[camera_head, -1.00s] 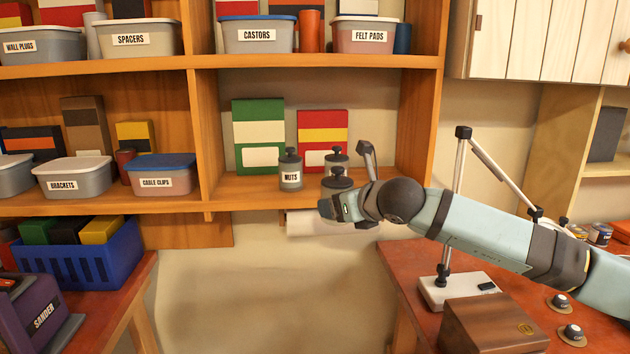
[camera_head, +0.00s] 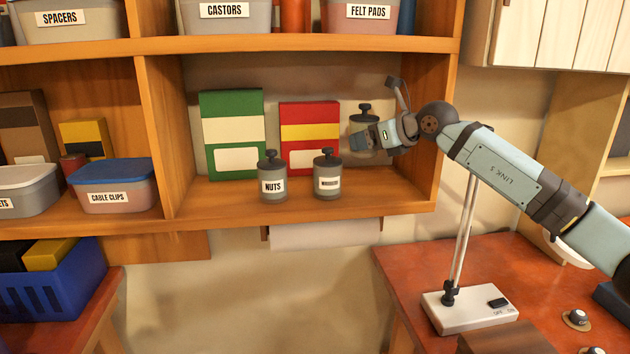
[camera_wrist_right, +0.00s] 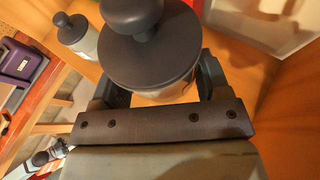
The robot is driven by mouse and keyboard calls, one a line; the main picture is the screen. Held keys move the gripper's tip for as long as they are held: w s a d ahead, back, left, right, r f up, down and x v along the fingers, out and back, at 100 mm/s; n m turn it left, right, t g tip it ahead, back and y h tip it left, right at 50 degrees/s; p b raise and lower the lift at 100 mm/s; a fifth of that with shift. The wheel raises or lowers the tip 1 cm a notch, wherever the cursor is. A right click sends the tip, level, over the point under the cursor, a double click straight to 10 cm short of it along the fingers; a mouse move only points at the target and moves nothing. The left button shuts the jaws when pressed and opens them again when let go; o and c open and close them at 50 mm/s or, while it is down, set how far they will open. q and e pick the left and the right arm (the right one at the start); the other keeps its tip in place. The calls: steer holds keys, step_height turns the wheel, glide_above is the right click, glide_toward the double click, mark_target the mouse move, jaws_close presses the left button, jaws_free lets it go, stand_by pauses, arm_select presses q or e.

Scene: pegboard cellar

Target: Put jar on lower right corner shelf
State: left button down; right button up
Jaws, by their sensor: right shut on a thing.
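My right gripper (camera_head: 379,137) is shut on a grey jar (camera_head: 363,120) with a dark knobbed lid. The jar is upright, inside the right part of the lower right shelf compartment (camera_head: 395,195), near its right side wall. In the right wrist view the jar's dark lid (camera_wrist_right: 148,58) fills the space between the fingers. Two similar jars stand on the same shelf to the left: the NUTS jar (camera_head: 272,180) and another labelled jar (camera_head: 327,178).
A green box (camera_head: 232,130) and a red and yellow box (camera_head: 309,135) stand behind the jars. A paper roll (camera_head: 325,234) hangs below the shelf. A lamp (camera_head: 470,310) stands on the red bench (camera_head: 400,265). Bare shelf lies right of the two standing jars.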

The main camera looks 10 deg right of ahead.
mark_target(369, 157)
steer(key=f, duration=0.4)
steer(key=shift+s+f+p, duration=0.35)
steer(key=shift+p, duration=0.05)
steer(key=shift+w+f, duration=0.15)
steer(key=shift+f, duration=0.45)
arm_select(q)
steer(key=shift+s+r+p, duration=0.25)
steer(key=shift+r+p, duration=0.05)
steer(key=shift+r, duration=0.35)
arm_select(e)
steer(key=shift+f, duration=1.65)
steer(key=o, duration=1.4)
steer(key=shift+f, duration=0.15)
